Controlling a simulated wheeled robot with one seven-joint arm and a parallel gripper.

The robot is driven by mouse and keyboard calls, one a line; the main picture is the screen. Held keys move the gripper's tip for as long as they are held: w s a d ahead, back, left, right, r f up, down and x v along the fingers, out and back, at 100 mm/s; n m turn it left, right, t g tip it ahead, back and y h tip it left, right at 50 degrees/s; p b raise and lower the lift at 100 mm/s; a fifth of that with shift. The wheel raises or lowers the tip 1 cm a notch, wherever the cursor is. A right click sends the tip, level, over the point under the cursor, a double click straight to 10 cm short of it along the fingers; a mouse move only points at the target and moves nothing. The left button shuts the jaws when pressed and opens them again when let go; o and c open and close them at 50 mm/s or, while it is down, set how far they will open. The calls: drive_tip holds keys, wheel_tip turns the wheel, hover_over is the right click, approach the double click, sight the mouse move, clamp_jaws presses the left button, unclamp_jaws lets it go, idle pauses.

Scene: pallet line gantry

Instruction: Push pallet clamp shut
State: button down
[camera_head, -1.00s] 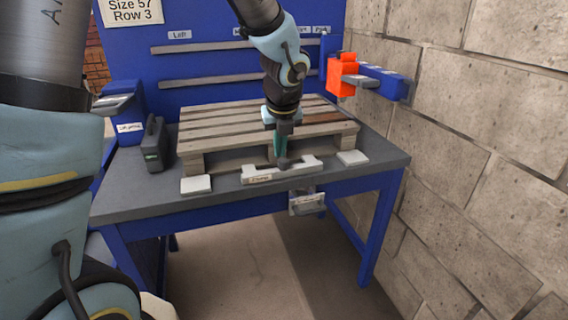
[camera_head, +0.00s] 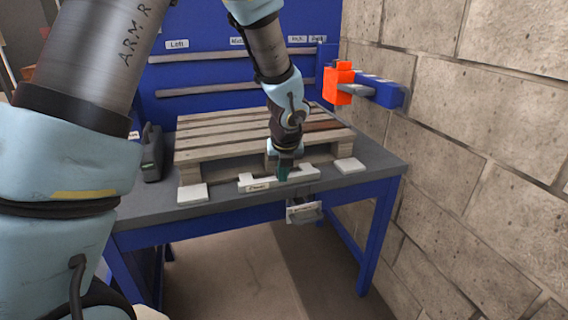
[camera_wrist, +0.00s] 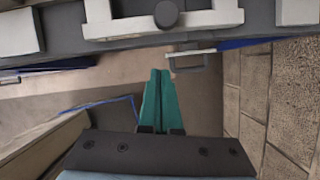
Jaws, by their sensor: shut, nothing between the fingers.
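The clamp is a pale bracket (camera_head: 250,184) with a small label, lying along the front edge of the grey bench top in front of the pallet (camera_head: 230,143). In the wrist view the clamp (camera_wrist: 110,28) crosses the top, with a dark round knob (camera_wrist: 166,13) in its middle recess. My gripper (camera_head: 283,178) has its teal fingers pressed together and empty, in front of the clamp's middle; it hides the knob in the head view. In the wrist view my gripper (camera_wrist: 160,73) points toward the clamp, with a visible gap below the knob.
Pale square pads lie on the bench left (camera_head: 192,194) and right (camera_head: 350,165) of the clamp. A pale handle (camera_head: 303,211) hangs under the front edge. An orange block (camera_head: 338,83) juts from the right near the stone wall (camera_head: 470,120). A dark case (camera_head: 152,152) stands at left.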

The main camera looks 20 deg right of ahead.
sight(276, 167)
drive_tip(key=shift+w+d+f+p, duration=0.25)
drive_tip(key=shift+w+f+p, duration=0.1)
drive_tip(key=shift+w, duration=0.4)
drive_tip(key=shift+w+d+f+p, duration=0.3)
drive_tip(key=shift+w+f, duration=0.05)
drive_tip(key=shift+w, duration=0.45)
drive_tip(key=shift+w+d+f+p, duration=0.25)
drive_tip(key=shift+w+f+p, duration=0.1)
drive_tip(key=shift+w, duration=0.4)
drive_tip(key=w+p, duration=0.1)
drive_tip(key=w, duration=0.1)
drive_tip(key=w+p, duration=0.2)
drive_tip(key=shift+d+r, duration=0.15)
drive_tip(key=shift+d, duration=0.05)
drive_tip(key=shift+w, duration=0.3)
